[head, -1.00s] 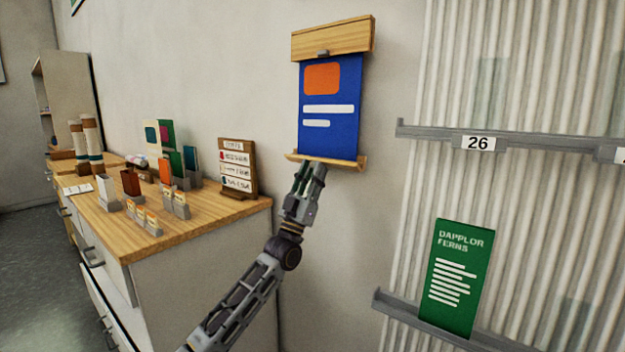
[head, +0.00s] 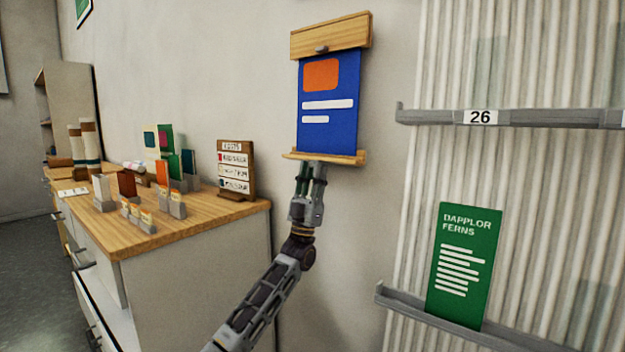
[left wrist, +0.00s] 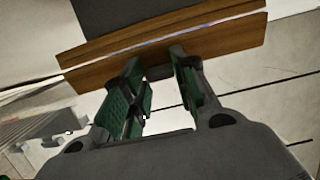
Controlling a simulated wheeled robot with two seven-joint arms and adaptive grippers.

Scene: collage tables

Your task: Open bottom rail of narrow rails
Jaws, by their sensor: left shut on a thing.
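The narrow rails hang on the wall in the head view: a wooden top rail (head: 331,36) and a thinner wooden bottom rail (head: 340,157), with a blue poster (head: 328,108) between them. The poster has an orange block and white bars. My left gripper (head: 316,167) reaches up from below to the middle of the bottom rail. In the left wrist view the bottom rail (left wrist: 220,40) runs across the top, and my left gripper (left wrist: 156,62) is shut on a small dark tab (left wrist: 158,73) under it. My right gripper is not in view.
A wooden-topped cabinet (head: 200,214) with card holders and a small sign board (head: 236,168) stands at left. At right, a corrugated wall carries a grey ledge labelled 26 (head: 540,118) and a lower ledge (head: 400,300) with a green poster (head: 463,262).

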